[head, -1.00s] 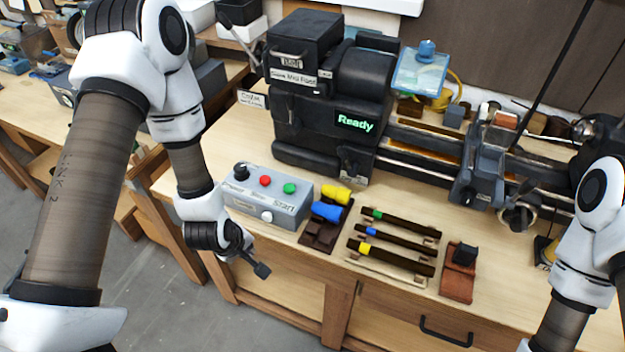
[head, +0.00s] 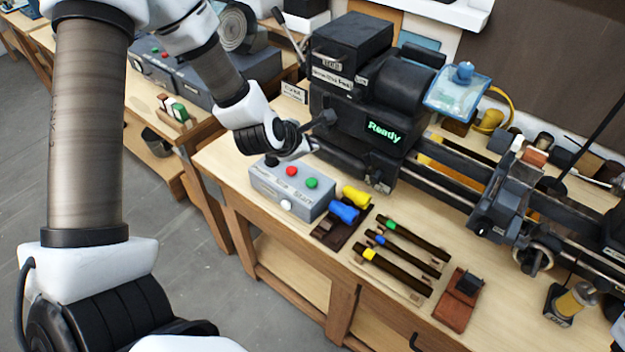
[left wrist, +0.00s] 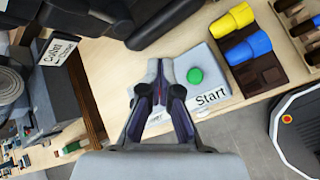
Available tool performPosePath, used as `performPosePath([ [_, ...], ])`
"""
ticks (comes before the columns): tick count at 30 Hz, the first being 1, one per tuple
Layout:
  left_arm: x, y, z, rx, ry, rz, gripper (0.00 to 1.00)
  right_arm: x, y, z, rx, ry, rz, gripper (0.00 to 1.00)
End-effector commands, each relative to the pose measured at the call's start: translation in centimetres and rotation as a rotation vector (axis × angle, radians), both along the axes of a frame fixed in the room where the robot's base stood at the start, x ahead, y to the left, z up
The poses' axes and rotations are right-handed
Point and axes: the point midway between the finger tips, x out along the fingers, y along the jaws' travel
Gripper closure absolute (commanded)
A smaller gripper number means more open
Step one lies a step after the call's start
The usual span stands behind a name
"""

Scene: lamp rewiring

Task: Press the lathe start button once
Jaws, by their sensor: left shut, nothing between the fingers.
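The grey control box (head: 290,190) sits on the bench in front of the lathe. Its green button (head: 311,183) is by the "Start" label. In the left wrist view, the green button (left wrist: 195,75) and the "Start" label (left wrist: 210,97) are just right of the fingers. A red button (head: 291,171), black knob and white button (head: 287,205) also show on the box in the head view. My left gripper (head: 324,119) is shut and empty, above the back of the box. In the left wrist view, its fingers (left wrist: 160,68) hide part of the box top. My right gripper is out of view.
The lathe (head: 350,90) stands close behind the box, its screen (head: 384,132) reading "Ready". Yellow and blue pieces (head: 344,212) on a dark holder stand right of the box. Dark rods (head: 400,250) lie on a rack farther right. The bench front edge is clear.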

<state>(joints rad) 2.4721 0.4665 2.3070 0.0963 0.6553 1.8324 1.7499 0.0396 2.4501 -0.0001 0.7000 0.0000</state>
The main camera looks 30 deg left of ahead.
Motion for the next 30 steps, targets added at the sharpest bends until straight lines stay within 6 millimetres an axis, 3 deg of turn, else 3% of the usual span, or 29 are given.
performPosePath([
  [8, 0.0, 0.0, -2.4, 0.002, 0.001, -0.001, 1.0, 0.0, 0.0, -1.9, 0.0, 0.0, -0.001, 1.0],
  [19, 0.0, 0.0, -8.1, 0.002, 0.001, -0.002, 1.0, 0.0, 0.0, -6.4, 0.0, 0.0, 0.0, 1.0],
  [30, 0.0, 0.0, -8.8, 0.002, 0.001, -0.003, 1.0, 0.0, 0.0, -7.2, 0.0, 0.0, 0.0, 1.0],
])
